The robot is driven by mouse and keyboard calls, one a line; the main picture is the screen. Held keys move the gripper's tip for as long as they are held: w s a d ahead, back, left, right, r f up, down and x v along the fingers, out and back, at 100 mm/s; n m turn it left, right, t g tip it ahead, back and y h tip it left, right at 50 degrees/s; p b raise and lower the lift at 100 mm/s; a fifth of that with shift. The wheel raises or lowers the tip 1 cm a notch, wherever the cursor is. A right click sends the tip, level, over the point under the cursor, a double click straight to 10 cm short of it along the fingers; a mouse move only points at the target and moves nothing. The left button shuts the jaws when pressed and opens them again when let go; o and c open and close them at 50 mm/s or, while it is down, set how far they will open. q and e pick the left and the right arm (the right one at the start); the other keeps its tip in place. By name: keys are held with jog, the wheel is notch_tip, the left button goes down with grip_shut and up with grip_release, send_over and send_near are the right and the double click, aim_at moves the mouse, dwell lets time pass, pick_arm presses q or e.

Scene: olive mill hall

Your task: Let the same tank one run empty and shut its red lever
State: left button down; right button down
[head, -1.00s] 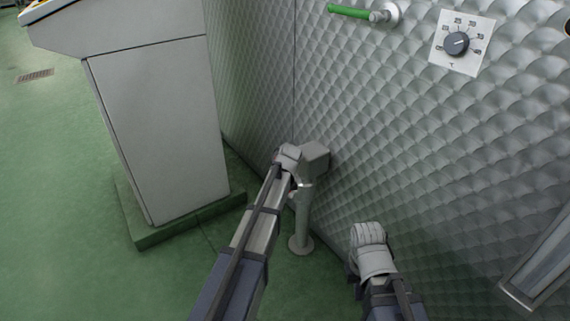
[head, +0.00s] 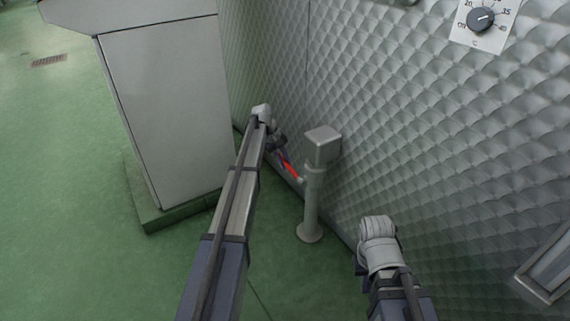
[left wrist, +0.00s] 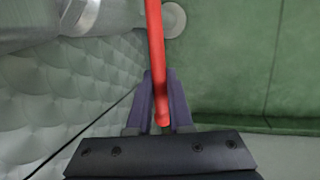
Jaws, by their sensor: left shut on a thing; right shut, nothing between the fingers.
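The red lever (head: 290,169) shows beside a grey post (head: 312,205) with a box-shaped head, in front of the quilted metal tank wall (head: 400,130). My left gripper (head: 281,152) is at the lever's outer end, left of the post. In the left wrist view the red lever (left wrist: 156,60) runs between the two fingers of my left gripper (left wrist: 160,100), which is shut on it. My right gripper is at the end of the right arm, to the right of the post; its fingers are hidden behind the wrist in the head view.
A grey cabinet (head: 165,110) on a green plinth stands to the left. A temperature dial (head: 481,19) is on the wall at upper right. A metal-framed panel (head: 545,270) is at lower right. The green floor (head: 70,200) is clear at left.

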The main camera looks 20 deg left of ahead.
pick_arm(q)
jog(key=shift+f+g+h+b, duration=0.4)
jog(key=shift+f+h+b, duration=0.2)
jog(key=shift+f+b, duration=0.2)
jog(key=shift+s, duration=0.1)
jog(key=c, duration=1.1)
grip_release()
jog(key=shift+r, duration=0.1)
jog(key=p+v, duration=0.7)
jog(key=shift+a+r, duration=0.25)
